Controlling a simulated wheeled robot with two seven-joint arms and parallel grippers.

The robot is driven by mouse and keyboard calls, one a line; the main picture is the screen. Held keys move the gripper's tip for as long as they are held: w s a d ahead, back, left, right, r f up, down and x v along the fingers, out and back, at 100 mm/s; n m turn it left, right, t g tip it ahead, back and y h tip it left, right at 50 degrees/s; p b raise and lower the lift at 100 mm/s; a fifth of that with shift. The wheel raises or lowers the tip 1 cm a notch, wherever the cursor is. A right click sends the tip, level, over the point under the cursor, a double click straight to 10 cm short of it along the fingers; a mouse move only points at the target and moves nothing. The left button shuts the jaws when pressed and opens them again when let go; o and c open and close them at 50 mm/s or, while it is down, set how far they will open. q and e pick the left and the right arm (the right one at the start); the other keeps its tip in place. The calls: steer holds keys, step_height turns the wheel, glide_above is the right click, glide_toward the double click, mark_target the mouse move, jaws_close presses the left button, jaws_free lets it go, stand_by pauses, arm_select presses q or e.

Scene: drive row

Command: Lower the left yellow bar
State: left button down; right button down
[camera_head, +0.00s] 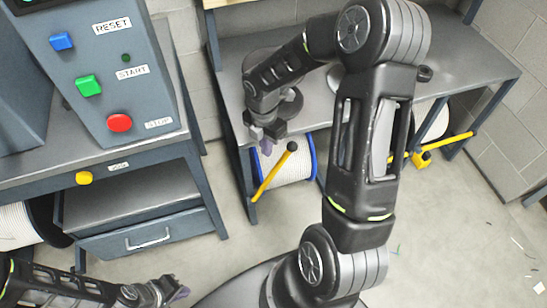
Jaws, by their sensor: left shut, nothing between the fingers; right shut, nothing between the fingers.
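The left yellow bar (272,174) slants up to the right and ends in a black knob (292,146). It is in front of a white spool with a blue rim, below the middle workbench. My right gripper (265,144) is shut and empty, pointing down just left of the knob. It appears apart from the knob, though the depth between them is hard to judge. My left gripper (180,293) is shut and empty at the bottom left, well away from the bar. Another yellow bar (450,143) lies to the right, partly hidden by my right arm.
A control panel (130,75) with blue, green and red buttons stands at the upper left on a desk with a drawer (125,240). The workbench top (465,70) extends to the right. White spools (288,170) sit below. Pale floor is open between the desk and bench.

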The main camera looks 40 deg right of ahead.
steer(key=w+a+n+h+b, duration=0.2)
steer(key=a+n+h+b, duration=0.3)
steer(key=n, duration=0.9)
steer(key=shift+w+a+f+h+b, duration=0.15)
steer(key=shift+a+h+b, duration=0.25)
steer(key=shift+h+b, duration=0.55)
steer(key=b, duration=0.3)
glide_toward(279, 162)
step_height(279, 162, down, 3)
steer(key=d, duration=0.1)
steer(key=d+f+b, duration=0.1)
steer(key=shift+d+f+y, duration=0.25)
steer(key=shift+d+f, duration=0.05)
steer(key=shift+d, duration=0.1)
steer(key=shift+d+f, duration=0.15)
steer(key=shift+d, duration=0.3)
